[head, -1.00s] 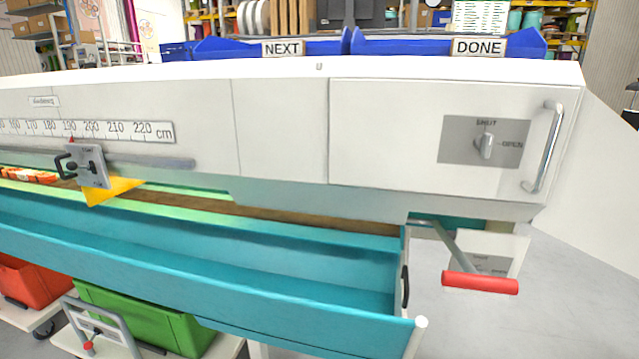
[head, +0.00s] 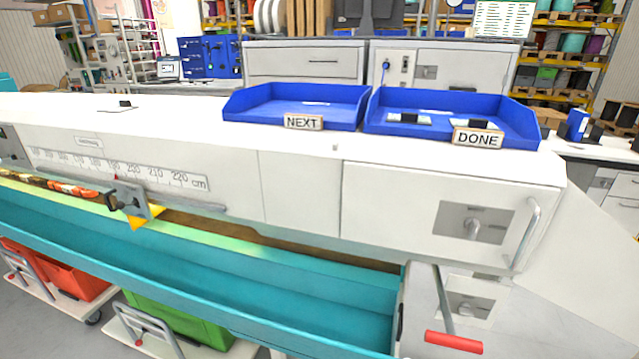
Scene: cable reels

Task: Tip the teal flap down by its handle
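The long teal flap (head: 250,290) runs along the front of the white machine, from the left edge to right of centre, forming an open trough below the machine's front face. A pale end plate (head: 411,300) closes its right end, with a small dark grip on it. A red handle (head: 454,342) on a slanting grey rod (head: 442,300) hangs just right of that end. I cannot tell which of these belongs to the flap. The lower right part of the flap is cut off by the frame's bottom edge. Neither of my grippers is in view.
Blue trays marked NEXT (head: 303,122) and DONE (head: 478,138) stand on the machine's white top. A yellow pointer (head: 146,217) sits below the ruler (head: 120,170). Red (head: 85,280) and green (head: 190,325) crates on carts stand under the flap. Grey floor shows at lower right.

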